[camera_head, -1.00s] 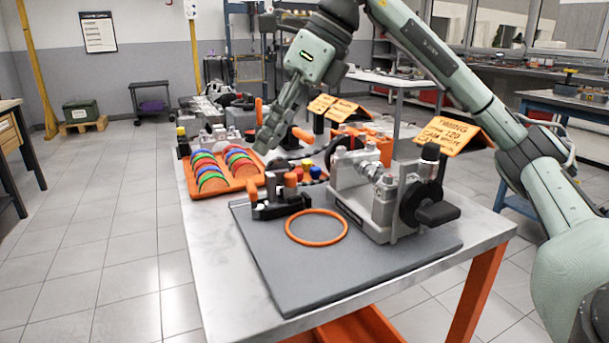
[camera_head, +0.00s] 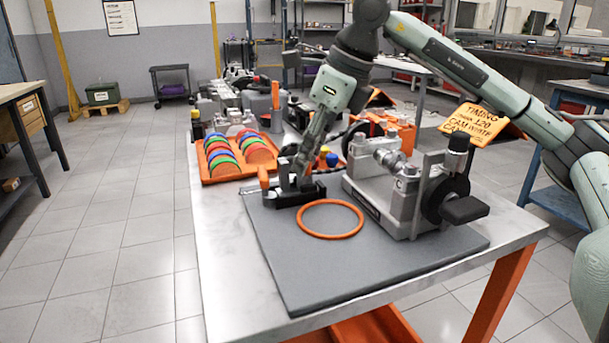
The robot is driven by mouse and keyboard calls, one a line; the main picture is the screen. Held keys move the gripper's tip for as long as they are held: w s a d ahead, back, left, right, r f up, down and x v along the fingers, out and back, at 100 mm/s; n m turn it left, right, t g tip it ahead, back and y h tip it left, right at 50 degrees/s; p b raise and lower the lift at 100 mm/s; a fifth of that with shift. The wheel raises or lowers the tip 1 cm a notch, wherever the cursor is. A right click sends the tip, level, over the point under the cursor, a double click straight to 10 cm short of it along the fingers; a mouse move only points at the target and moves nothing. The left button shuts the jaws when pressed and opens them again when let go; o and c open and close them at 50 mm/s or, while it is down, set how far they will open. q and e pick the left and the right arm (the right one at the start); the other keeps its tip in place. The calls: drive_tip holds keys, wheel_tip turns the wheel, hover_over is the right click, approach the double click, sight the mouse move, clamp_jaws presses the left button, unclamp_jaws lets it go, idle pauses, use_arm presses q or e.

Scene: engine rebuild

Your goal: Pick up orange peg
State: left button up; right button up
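The reddish peg in that part of the holder is mostly hidden behind the gripper. My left gripper is not in view.
An orange ring (camera_head: 330,219) lies flat in front of the holder. A grey metal engine assembly (camera_head: 380,190) stands close on the right. An orange rack (camera_head: 225,177) of coloured discs is behind on the left. The mat's front is clear.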

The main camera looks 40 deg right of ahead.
clamp_jaws()
drive_tip(key=shift+r, duration=0.4)
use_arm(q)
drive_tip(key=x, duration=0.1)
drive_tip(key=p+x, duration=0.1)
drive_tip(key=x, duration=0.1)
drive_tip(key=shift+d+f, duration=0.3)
use_arm(e)
wheel_tip(320, 180, up, 9)
drive_tip(key=shift+r, duration=0.15)
